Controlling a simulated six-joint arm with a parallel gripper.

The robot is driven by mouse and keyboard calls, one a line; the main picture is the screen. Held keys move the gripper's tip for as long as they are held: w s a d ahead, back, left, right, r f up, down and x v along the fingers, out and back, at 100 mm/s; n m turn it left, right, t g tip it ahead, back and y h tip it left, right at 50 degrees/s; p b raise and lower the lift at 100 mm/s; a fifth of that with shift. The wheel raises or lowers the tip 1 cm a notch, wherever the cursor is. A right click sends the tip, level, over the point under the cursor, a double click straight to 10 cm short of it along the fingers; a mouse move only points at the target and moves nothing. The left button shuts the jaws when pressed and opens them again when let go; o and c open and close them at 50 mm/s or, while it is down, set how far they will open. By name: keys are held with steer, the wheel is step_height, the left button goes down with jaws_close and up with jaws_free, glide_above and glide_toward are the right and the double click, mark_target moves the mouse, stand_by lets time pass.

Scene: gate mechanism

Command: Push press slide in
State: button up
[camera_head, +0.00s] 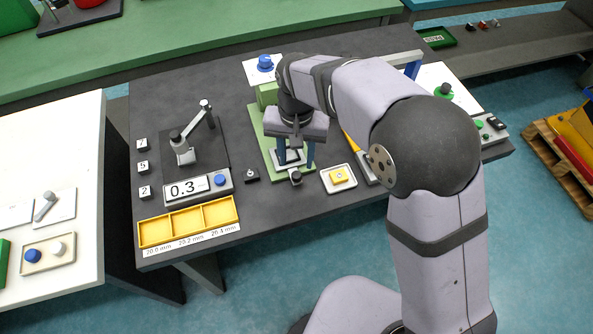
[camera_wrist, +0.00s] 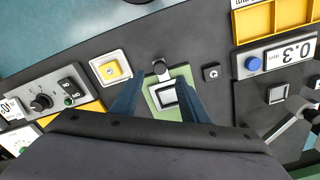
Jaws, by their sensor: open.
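The press stands on a green base (camera_head: 270,138) in the middle of the dark table. At its near end is a slide with a small light-framed plate (camera_wrist: 167,95) and a dark knob (camera_wrist: 160,67); the knob also shows in the head view (camera_head: 296,177). My gripper (camera_head: 296,163) is over this near end, its two blue fingers apart on either side of the slide. The wrist view shows the open gripper (camera_wrist: 157,104) with nothing held between the fingers. Whether a finger touches the slide I cannot tell. My arm hides part of the press.
A yellow button on a white tray (camera_head: 339,178) is right of the press. Left are a small dark block (camera_head: 252,175), a gauge reading 0.3 (camera_head: 197,187) and a yellow three-compartment tray (camera_head: 188,221). A blue button (camera_head: 265,63) is behind the press.

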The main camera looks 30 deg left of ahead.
mark_target(296, 174)
steer(key=shift+f+p, duration=0.85)
steer(key=shift+f, duration=2.8)
steer(key=shift+c, duration=0.2)
jaws_close()
